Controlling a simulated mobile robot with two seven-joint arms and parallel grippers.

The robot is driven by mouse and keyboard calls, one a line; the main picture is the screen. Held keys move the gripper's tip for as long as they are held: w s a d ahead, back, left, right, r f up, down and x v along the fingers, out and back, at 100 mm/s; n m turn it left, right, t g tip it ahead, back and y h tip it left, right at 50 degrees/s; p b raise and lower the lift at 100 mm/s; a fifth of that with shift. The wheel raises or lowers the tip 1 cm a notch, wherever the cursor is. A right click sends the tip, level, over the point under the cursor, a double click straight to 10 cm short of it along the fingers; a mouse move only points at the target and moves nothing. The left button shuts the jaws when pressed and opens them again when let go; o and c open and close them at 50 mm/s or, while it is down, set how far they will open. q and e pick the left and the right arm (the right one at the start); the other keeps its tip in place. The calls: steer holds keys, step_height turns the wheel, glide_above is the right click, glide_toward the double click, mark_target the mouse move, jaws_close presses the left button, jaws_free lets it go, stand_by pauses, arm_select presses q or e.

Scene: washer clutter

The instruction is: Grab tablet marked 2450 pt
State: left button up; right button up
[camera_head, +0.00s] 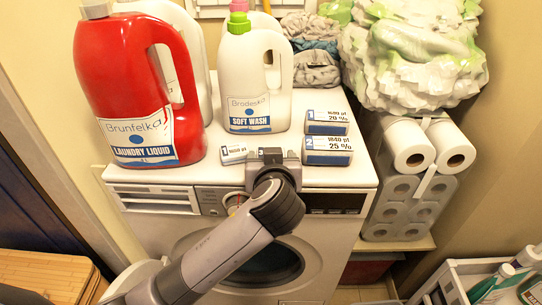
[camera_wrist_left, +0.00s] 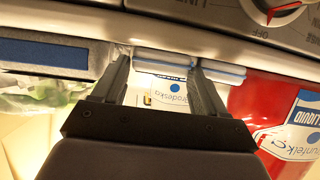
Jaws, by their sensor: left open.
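My left gripper (camera_head: 272,156) is over the front edge of the washer top, fingers pointing at the back. In the left wrist view the gripper (camera_wrist_left: 160,70) is open. A small white and blue tablet pack (camera_head: 234,153) lies just left of it, partly covered by the gripper; its number cannot be read. White and blue packaging (camera_wrist_left: 165,63) shows between the fingers, apparently not clamped. Packs marked 1840 pt 25 % (camera_head: 327,152) and, behind it, 20 % (camera_head: 327,122) lie to the right. I cannot read 2450 pt anywhere. My right gripper is not seen.
A red Brunfelka bottle (camera_head: 138,90) stands left on the washer (camera_head: 170,178). Grey cloths (camera_head: 315,65) are at the back. Paper rolls (camera_head: 410,150) and a large plastic-wrapped bundle (camera_head: 410,55) are at right.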

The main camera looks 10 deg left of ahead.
arm_select(q)
steer(key=shift+w, duration=0.2)
steer(key=c, duration=0.7)
steer(key=shift+r, duration=0.1)
